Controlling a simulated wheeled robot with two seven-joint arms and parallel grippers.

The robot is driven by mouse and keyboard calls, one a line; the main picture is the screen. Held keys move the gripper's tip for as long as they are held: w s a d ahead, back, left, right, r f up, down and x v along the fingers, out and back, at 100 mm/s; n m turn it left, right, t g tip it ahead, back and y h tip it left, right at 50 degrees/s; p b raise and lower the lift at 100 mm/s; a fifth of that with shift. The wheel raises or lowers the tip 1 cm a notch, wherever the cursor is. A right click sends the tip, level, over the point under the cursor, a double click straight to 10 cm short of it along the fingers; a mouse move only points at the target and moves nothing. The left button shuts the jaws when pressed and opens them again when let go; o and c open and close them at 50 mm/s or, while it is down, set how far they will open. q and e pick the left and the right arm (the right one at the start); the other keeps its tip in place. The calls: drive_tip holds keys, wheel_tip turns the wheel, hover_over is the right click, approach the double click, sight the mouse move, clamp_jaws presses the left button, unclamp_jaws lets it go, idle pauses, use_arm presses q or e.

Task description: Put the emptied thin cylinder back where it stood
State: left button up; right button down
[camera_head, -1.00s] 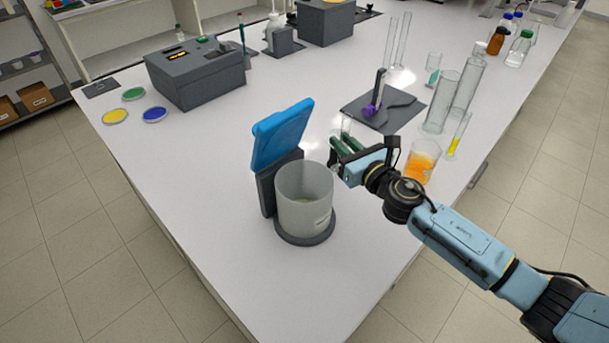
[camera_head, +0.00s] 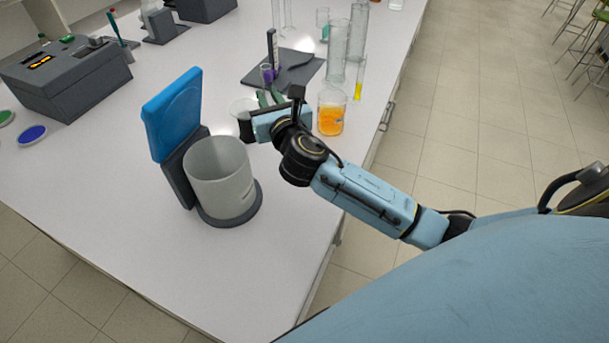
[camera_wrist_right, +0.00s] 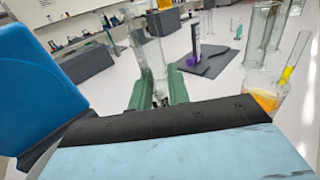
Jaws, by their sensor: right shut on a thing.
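My right gripper (camera_head: 262,108) is above the near part of the bench, between the blue-lidded bin and the beaker of orange liquid. Its green fingers (camera_wrist_right: 150,92) are shut on a clear thin cylinder (camera_wrist_right: 157,62), which looks empty and roughly upright in the right wrist view. In the head view the cylinder is mostly lost against the bench and glare. Its base is hidden, so I cannot tell whether it touches the bench. My left gripper is not in view.
The open bin (camera_head: 220,177) with its blue lid (camera_head: 174,112) stands left of the gripper. The orange beaker (camera_head: 331,113) is close on the right. Behind are a dark pad (camera_head: 300,72), wide glass cylinders (camera_head: 337,52) and a thin one with yellow liquid (camera_head: 359,80).

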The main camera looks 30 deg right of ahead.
drive_tip(key=s+d+f+m+g+h+b, duration=0.2)
drive_tip(key=s+d+m+g+h+b, duration=0.1)
drive_tip(key=s+d+m+h, duration=0.3)
drive_tip(key=shift+n+h, duration=0.5)
drive_tip(key=shift+h, duration=0.1)
drive_tip(key=shift+w+a+f+b, duration=0.1)
drive_tip(key=shift+f+b, duration=0.3)
drive_tip(key=shift+f, duration=1.25)
drive_tip(key=shift+w+d+f+b, duration=0.15)
drive_tip(key=shift+f+b, duration=0.2)
drive_tip(key=shift+f, duration=1.35)
drive_tip(key=shift+w+a+f+b, duration=0.15)
drive_tip(key=shift+f+b, duration=0.25)
drive_tip(key=shift+f, duration=1.25)
drive_tip(key=c, duration=1.8)
unclamp_jaws()
drive_tip(key=shift+f, duration=0.2)
drive_tip(key=o, duration=0.5)
